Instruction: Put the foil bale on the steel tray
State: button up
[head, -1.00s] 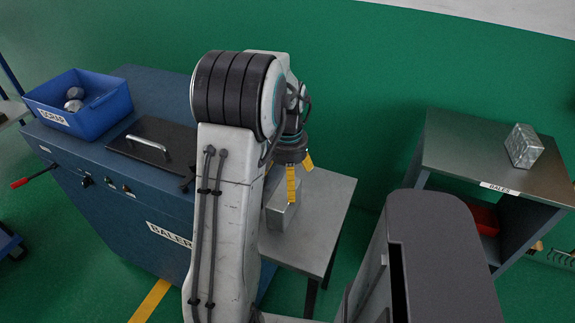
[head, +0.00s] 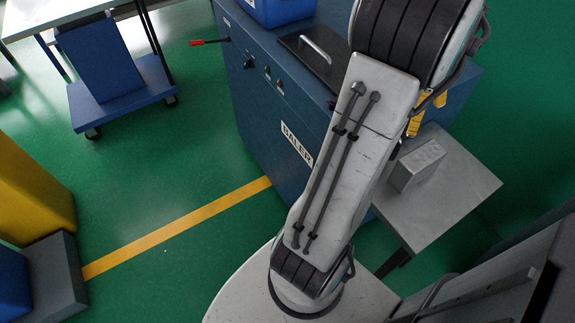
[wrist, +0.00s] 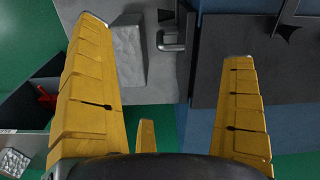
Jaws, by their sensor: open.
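A grey foil bale (head: 418,166) sits on a small grey metal stand (head: 450,200) beside the baler. My gripper (head: 426,113) is partly hidden behind my arm in the head view, close to the bale on its far side. In the wrist view my gripper (wrist: 163,41) is open, with its yellow fingers wide apart. The bale (wrist: 129,52) shows between them, close to the left finger, which covers part of its edge. Nothing is held. I cannot pick out with certainty which surface is the steel tray.
The blue baler (head: 262,105) stands left of the stand, with a black handled lid on top. A second foil block (wrist: 14,161) shows at the lower left of the wrist view. A blue cart (head: 115,75) stands at the upper left; green floor lies clear before the baler.

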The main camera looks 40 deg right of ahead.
jog(key=w+a+r+n+t, duration=0.1)
jog(key=w+a+r+n, duration=0.2)
jog(key=w+a+n, duration=1)
jog(key=a+f+n+t, duration=0.2)
jog(key=a+n, duration=0.3)
jog(key=a, duration=1.9)
jog(key=shift+s+f, duration=0.2)
jog(key=shift+f, duration=0.15)
jog(key=shift+a, duration=0.1)
